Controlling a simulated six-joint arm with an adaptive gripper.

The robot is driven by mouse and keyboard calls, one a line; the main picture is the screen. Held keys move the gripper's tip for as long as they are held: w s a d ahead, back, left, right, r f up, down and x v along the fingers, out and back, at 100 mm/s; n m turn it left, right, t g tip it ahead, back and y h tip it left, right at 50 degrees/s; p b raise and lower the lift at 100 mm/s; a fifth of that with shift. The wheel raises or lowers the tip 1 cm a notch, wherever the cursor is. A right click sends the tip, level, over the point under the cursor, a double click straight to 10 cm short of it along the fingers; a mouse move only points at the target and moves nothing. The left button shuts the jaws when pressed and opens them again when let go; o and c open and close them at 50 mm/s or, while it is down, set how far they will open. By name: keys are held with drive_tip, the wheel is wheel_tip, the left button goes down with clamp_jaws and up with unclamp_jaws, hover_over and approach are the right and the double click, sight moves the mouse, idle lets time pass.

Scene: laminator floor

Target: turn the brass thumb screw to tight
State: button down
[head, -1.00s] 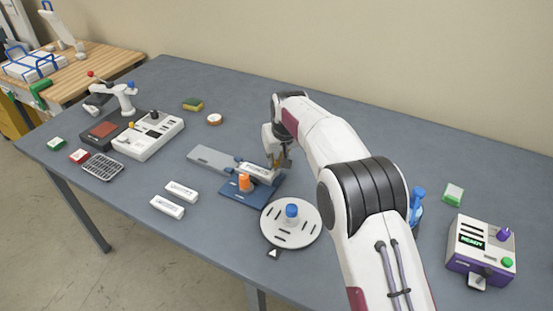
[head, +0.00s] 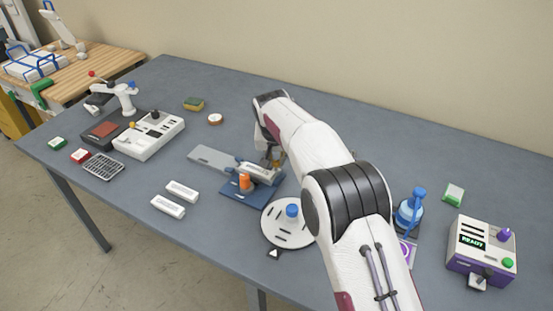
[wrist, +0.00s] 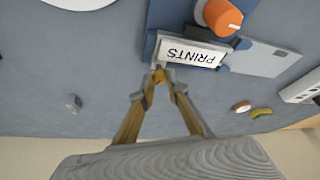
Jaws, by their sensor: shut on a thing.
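The brass thumb screw (wrist: 158,75) shows as a small brass piece at the near edge of the fixture in the wrist view, between my fingertips. My gripper (wrist: 160,82) is shut on it, and the fingers cover most of it. In the head view my gripper (head: 275,160) is at the back edge of the blue fixture (head: 236,193). The fixture bears a white block marked PRINTS (wrist: 190,52) and an orange knob (wrist: 222,17), which is also in the head view (head: 245,182). How far the screw is turned cannot be told.
A grey plate (head: 210,158) extends left of the fixture. A white round plate with a blue knob (head: 292,211) is close in front, partly behind my arm. Two white blocks (head: 168,206) lie front left. A purple-and-white box reading READY (head: 480,250) stands at right.

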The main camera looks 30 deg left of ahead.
sight(276, 163)
drive_tip(key=shift+m, duration=0.7)
drive_tip(key=shift+s+f+m+h, duration=0.1)
drive_tip(key=shift+m+h, duration=0.2)
drive_tip(key=c, duration=2)
unclamp_jaws()
drive_tip(key=shift+o, duration=0.2)
drive_tip(key=shift+r, duration=0.25)
drive_tip(key=shift+v, duration=1.15)
drive_tip(key=shift+s+d+r, duration=0.1)
drive_tip(key=shift+s+r, duration=0.1)
drive_tip(key=shift+s, duration=0.1)
drive_tip(key=s+d, duration=0.3)
drive_tip(key=s, duration=0.8)
drive_tip(key=shift+o, duration=0.3)
drive_tip(key=shift+s, duration=0.1)
